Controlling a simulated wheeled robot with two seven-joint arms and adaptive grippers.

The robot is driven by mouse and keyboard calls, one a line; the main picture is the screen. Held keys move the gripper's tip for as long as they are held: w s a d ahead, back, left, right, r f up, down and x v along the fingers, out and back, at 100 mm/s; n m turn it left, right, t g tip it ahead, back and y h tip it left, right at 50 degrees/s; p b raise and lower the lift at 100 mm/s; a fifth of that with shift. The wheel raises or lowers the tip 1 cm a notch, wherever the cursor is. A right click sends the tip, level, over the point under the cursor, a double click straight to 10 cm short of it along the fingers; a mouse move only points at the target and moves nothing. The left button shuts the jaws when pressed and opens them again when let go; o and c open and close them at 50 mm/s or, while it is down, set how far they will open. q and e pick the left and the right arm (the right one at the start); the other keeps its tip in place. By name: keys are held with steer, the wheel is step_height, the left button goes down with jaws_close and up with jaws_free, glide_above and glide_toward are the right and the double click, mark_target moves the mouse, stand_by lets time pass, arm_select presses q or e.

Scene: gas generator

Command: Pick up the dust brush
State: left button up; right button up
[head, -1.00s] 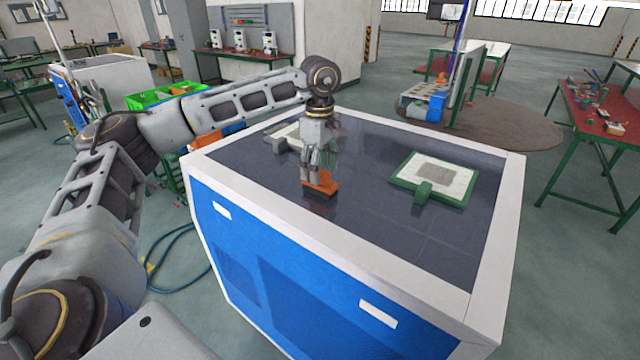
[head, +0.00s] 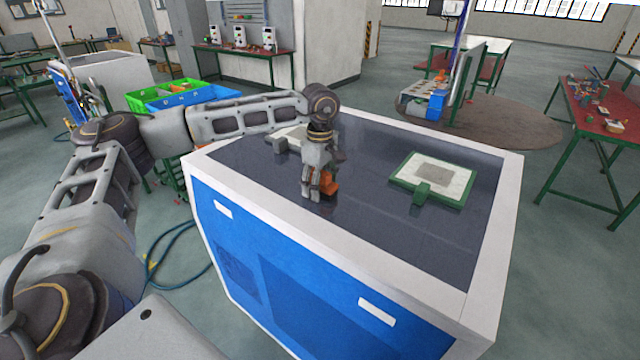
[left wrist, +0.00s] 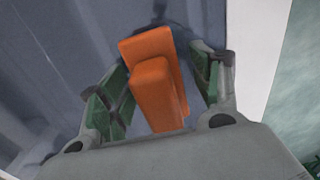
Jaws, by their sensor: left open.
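The orange dust brush (head: 329,186) lies on the dark top of the blue and white cabinet, partly hidden behind my left gripper (head: 318,194) in the head view. In the left wrist view the orange brush (left wrist: 155,80) shows between the two green-padded fingers of my left gripper (left wrist: 162,92). The fingers are open, with gaps visible on both sides of the brush. I cannot tell how high the fingertips are above the cabinet top. My right gripper is not in view.
A green-framed panel with a white face (head: 433,180) lies to the right on the cabinet top (head: 380,225). A pale item (head: 288,137) lies at the back left. The front right of the top is clear. Green and blue bins (head: 180,97) stand beyond the cabinet's left side.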

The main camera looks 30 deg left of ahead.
arm_select(q)
steer(key=shift+c, duration=0.5)
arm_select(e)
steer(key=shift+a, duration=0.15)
arm_select(q)
steer(key=c, duration=1)
steer(key=shift+c, duration=0.2)
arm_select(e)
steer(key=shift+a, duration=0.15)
arm_select(q)
steer(key=shift+r, duration=0.1)
steer(key=shift+r, duration=0.7)
step_height(320, 180, up, 8)
steer(key=shift+r+b, duration=0.1)
steer(key=shift+b, duration=0.9)
steer(key=shift+r, duration=0.15)
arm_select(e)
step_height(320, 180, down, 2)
